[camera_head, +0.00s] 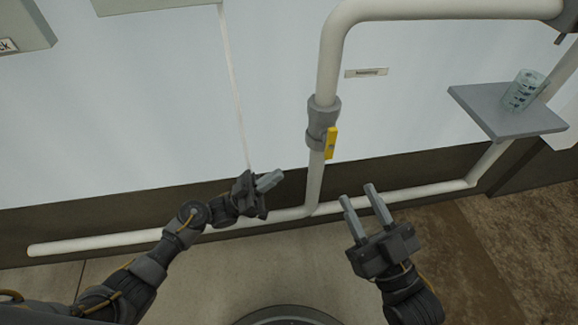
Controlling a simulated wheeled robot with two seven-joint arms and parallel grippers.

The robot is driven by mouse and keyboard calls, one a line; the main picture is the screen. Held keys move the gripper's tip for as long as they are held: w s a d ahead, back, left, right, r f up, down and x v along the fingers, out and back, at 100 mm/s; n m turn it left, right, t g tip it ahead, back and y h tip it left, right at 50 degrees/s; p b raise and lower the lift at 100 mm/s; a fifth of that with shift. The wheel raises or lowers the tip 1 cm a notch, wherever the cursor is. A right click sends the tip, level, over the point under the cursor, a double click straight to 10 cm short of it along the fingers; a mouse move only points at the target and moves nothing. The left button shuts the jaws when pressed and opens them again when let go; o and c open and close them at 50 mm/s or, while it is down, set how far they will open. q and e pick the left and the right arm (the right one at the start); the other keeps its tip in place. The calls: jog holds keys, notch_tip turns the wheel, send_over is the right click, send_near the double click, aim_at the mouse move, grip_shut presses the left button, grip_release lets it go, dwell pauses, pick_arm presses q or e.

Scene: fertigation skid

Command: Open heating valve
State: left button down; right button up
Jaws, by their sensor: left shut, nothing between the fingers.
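The valve (322,118) is a grey body on the vertical white pipe in the middle of the view. Its yellow handle (331,143) points down along the pipe on its right side. A small label (366,72) sits on the wall to the upper right; its text is too small to read surely. My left gripper (270,180) is shut and empty, below and left of the valve, apart from it. My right gripper (361,196) is open and empty, below and right of the handle, fingers pointing up toward the wall. Neither gripper touches the valve.
A white pipe (95,244) runs low along the wall, behind both grippers. A grey shelf (497,112) at the right carries a clear beaker (523,90). Grey boxes hang at the upper left. The wall around the handle is clear.

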pick_arm(q)
jog(key=shift+v, duration=1.3)
pick_arm(e)
jog(key=shift+d+r+t, duration=0.3)
jog(key=shift+r+t, duration=0.1)
pick_arm(q)
jog(key=shift+d, duration=0.1)
